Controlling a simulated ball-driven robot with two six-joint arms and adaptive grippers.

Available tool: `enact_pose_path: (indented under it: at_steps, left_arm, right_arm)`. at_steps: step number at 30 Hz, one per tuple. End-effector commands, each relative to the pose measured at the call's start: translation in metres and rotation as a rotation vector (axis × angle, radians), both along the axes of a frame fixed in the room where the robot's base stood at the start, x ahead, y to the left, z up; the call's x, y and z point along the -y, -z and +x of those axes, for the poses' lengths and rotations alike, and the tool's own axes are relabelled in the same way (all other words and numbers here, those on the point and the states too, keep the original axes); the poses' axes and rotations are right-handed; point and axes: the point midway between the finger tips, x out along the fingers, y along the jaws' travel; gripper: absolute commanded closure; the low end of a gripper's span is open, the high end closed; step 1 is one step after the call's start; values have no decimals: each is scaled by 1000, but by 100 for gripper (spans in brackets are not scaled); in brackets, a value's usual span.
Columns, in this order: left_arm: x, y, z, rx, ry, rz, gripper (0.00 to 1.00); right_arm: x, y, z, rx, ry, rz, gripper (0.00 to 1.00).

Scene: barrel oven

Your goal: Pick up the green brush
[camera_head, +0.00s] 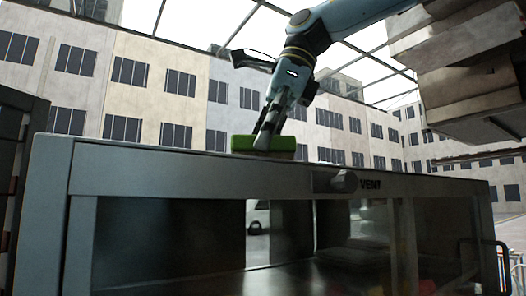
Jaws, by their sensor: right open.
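The green brush (243,144) lies on top of a large grey box-shaped oven (135,168). My right gripper (266,138) reaches down to the brush from the upper right. It is open, with a finger in front of the brush's middle, and overlaps it in the view. I cannot tell whether the fingers touch the brush. The gripper hides part of the brush's middle. My left gripper is not in view.
The oven has a glass front and a vent knob (344,181) near its top edge, marked VENT. A stack of pale slabs (465,75) hangs into view at the upper right. A dark panel (22,150) stands at the left edge. The oven top left of the brush looks clear.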

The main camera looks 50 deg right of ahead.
Motion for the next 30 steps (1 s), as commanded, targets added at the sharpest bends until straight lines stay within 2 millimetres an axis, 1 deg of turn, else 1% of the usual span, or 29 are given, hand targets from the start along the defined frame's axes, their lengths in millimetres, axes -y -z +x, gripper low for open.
enact_pose_path:
  at_steps: [16,30]
  left_arm:
    - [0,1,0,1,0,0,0]
    - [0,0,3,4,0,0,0]
  right_arm:
    - [0,4,0,0,0,0,31]
    - [0,4,0,0,0,0,92]
